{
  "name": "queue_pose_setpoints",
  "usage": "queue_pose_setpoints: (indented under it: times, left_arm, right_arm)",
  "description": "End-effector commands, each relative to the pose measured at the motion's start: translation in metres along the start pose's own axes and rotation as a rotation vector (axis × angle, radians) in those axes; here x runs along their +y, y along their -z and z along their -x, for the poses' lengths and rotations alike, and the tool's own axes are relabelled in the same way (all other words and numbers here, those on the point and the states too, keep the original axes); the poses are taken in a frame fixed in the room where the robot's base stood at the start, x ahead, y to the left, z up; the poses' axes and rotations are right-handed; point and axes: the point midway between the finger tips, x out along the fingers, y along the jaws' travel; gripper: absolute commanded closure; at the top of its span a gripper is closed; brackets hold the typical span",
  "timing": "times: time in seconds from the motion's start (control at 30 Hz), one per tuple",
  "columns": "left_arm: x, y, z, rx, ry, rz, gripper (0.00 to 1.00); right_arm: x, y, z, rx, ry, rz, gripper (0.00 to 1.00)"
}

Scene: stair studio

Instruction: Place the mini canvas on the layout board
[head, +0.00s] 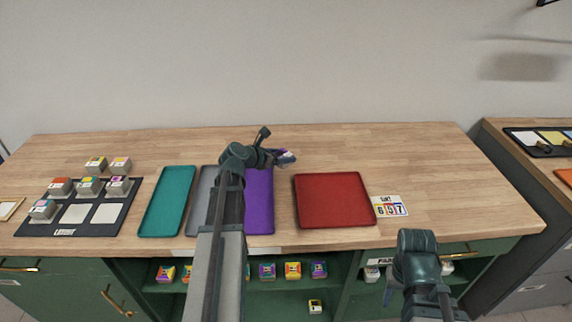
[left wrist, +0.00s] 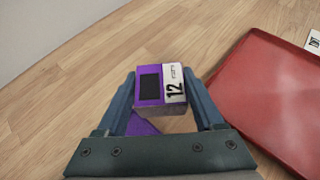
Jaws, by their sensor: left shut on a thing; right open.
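My left gripper (head: 283,158) is shut on a small purple-and-white block (left wrist: 160,86) with a dark panel and the number 12. In the head view the block (head: 288,156) is above the counter, behind the purple tray. The dark layout board (head: 64,233) lies at the far left of the counter, well away from this gripper. It bears several small grey blocks with coloured tops, and two bare white squares (head: 75,213) (head: 106,213) show in its front row. My right gripper (head: 388,288) is open, low at the counter's front; its fingers are hardly visible.
A teal tray (head: 167,202), a grey tray (head: 205,190) and a purple tray (head: 260,205) lie between the board and a red tray (head: 335,200). A number card (head: 391,206) lies right of the red tray. Two blocks (head: 95,164) (head: 120,164) stand behind the board.

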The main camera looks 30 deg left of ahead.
Motion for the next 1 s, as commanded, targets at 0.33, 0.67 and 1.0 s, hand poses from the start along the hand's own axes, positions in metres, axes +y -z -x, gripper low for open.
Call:
queue_pose_setpoints:
  times: [0.33, 0.67, 1.0]
  left_arm:
    - [-0.007, -0.006, -0.014, -0.001, 0.001, 0.0, 0.85]
    - [-0.007, 0.028, -0.03, -0.001, -0.001, 0.001, 0.85]
    - [-0.007, 0.029, -0.031, -0.001, 0.0, 0.001, 0.85]
  right_arm:
    - [0.0, 0.0, -0.002, 0.0, 0.0, 0.0, 0.5]
    - [-0.004, 0.002, -0.039, 0.0, 0.0, 0.001, 0.5]
    - [-0.004, 0.002, -0.04, 0.0, 0.0, 0.001, 0.5]
